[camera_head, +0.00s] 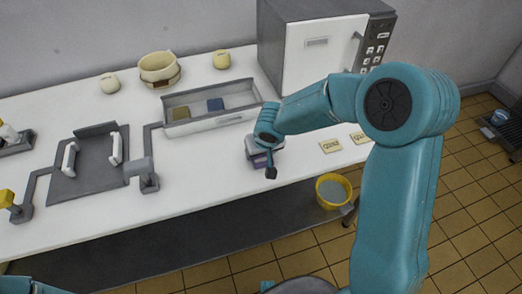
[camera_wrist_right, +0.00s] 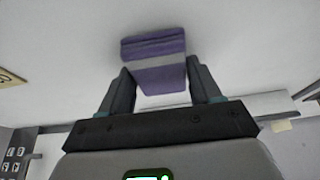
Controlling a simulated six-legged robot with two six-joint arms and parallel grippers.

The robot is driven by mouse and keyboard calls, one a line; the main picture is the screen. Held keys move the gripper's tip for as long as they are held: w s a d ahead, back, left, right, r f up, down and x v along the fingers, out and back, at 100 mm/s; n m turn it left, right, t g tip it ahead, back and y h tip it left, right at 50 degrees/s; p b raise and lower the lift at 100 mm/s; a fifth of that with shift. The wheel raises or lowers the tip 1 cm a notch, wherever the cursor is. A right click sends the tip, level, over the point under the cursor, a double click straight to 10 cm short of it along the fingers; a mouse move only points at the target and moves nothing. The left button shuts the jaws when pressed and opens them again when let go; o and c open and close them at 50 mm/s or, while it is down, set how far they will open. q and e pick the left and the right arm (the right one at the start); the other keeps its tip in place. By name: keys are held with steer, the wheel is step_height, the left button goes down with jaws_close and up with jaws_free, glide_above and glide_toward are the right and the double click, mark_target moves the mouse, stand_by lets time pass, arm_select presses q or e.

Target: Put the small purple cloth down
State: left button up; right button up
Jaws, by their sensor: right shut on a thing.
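The small purple cloth (camera_wrist_right: 155,62) is a folded block with a pale band across its middle. In the right wrist view it sits between the two fingers of my right gripper (camera_wrist_right: 160,85), which is shut on it. In the head view the cloth (camera_head: 259,160) shows partly under my right gripper (camera_head: 262,160), over the front part of the white counter (camera_head: 215,165). I cannot tell whether the cloth touches the counter. My left gripper is out of view.
A grey tray (camera_head: 205,125) with an olive and a blue folded piece lies behind left of the gripper. Two yellowish labels (camera_head: 330,146) lie to the right. A microwave (camera_head: 318,55) stands behind. A yellow bucket (camera_head: 333,190) stands below the front edge. Counter left of the gripper is clear.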

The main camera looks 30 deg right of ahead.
steer(key=shift+f, duration=0.2)
steer(key=o, duration=1.1)
steer(key=shift+c, duration=0.2)
steer(key=shift+r, duration=0.45)
steer(key=p+v, duration=0.1)
steer(key=v, duration=1)
steer(key=shift+r, duration=0.2)
steer(key=shift+s, duration=0.1)
steer(key=shift+s+a, duration=0.1)
